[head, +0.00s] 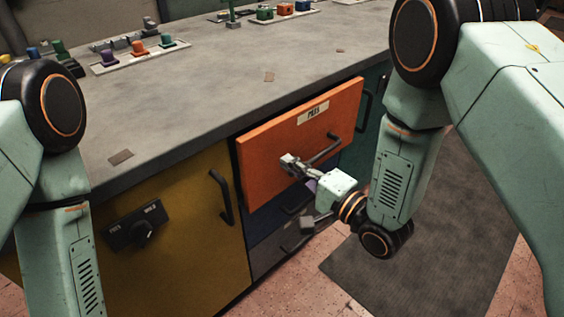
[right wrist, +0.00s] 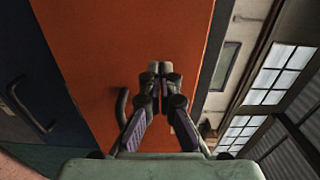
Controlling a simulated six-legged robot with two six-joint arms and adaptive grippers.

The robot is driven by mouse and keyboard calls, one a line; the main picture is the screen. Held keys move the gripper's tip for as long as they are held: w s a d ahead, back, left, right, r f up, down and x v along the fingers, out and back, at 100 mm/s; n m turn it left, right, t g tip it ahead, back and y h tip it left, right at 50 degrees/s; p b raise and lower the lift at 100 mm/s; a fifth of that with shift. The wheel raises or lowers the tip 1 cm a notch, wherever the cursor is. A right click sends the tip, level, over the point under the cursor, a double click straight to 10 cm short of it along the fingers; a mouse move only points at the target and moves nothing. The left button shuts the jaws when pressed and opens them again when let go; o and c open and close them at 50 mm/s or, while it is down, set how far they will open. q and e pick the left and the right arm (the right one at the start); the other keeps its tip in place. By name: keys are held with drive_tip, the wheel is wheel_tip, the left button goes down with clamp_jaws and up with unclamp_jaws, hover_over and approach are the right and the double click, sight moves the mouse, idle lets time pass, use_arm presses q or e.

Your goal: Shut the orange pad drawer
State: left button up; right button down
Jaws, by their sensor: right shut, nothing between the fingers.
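The orange pad drawer (head: 270,150) is in the front of the workbench, below the grey top. Its front stands a little out from the cabinet, with a dark gap along its left side. It has a white label (head: 313,113) and a black bar handle (head: 325,151). My right gripper (head: 287,161) is shut and empty in front of the orange face, just left of the handle. In the right wrist view the closed fingertips (right wrist: 160,68) point at the orange face (right wrist: 130,40). I cannot tell whether they touch it. My left gripper is outside the view.
A yellow cabinet door (head: 185,225) with a black handle is left of the drawer. Darker drawers (head: 275,247) lie below it. The grey worktop (head: 200,100) holds coloured parts at the back. A dark mat (head: 430,250) covers the floor at right.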

sight(272, 150)
drive_tip(key=x, duration=0.2)
drive_tip(key=shift+w+a+f+b, duration=0.1)
drive_tip(key=shift+w+a+b, duration=0.1)
drive_tip(key=shift+b, duration=0.2)
drive_tip(key=shift+w+a, duration=0.25)
drive_tip(key=shift+w, duration=0.1)
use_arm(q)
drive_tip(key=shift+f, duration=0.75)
use_arm(e)
drive_tip(key=shift+w+a+r, duration=0.2)
drive_tip(key=shift+w+a, duration=0.15)
drive_tip(key=shift+w, duration=0.15)
drive_tip(key=p+x, duration=0.1)
drive_tip(key=x, duration=0.2)
drive_tip(key=shift+w+f, duration=0.1)
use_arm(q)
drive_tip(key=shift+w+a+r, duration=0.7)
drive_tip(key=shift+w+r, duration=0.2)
use_arm(e)
drive_tip(key=shift+a, duration=0.1)
drive_tip(key=shift+r, duration=0.2)
use_arm(q)
drive_tip(key=shift+p, duration=0.3)
